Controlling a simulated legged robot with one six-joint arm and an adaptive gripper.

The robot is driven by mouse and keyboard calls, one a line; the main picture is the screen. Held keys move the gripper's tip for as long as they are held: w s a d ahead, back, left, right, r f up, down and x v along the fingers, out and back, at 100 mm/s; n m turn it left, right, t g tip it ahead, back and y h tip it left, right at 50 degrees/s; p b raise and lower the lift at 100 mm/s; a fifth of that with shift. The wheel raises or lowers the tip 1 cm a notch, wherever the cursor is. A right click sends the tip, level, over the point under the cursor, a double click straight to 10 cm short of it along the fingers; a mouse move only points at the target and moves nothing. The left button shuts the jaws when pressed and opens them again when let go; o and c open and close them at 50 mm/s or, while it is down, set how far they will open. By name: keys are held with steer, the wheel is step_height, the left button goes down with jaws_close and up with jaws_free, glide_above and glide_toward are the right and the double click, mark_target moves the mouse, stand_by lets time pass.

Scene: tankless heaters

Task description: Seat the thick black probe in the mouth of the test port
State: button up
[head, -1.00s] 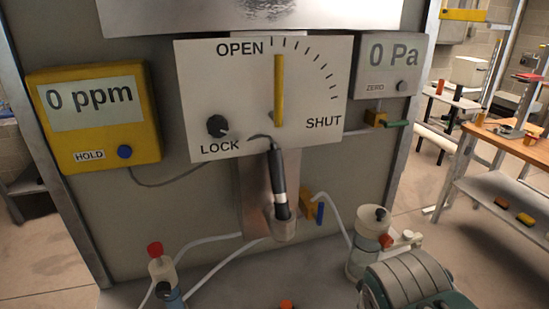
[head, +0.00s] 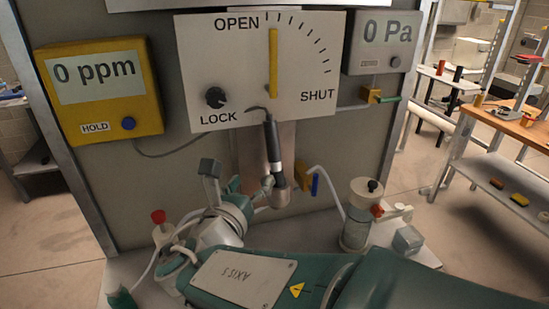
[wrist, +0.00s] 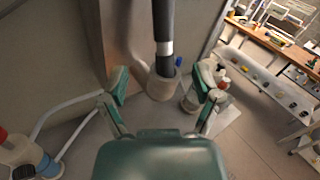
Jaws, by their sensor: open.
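The thick black probe (head: 272,140), with a pale band and a thin cable at its top, stands nearly upright with its lower end in a small cup-like holder (head: 280,198). In the wrist view the probe (wrist: 163,22) runs down into the pale cup (wrist: 161,88). My gripper (head: 238,180) is open and empty, just left of and in front of the cup. In the wrist view my gripper's fingers (wrist: 166,87) are spread wide to either side of the cup, apparently not touching the probe. I cannot identify the test port's mouth with certainty.
A yellow valve (head: 302,179) with a blue handle sits right of the probe. The dial panel (head: 232,75) is above; white hoses run low.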

mark_target(271, 157)
steer(key=x, duration=1)
steer(key=shift+w+d+f, duration=0.15)
steer(key=shift+w+d, duration=0.15)
jaws_close()
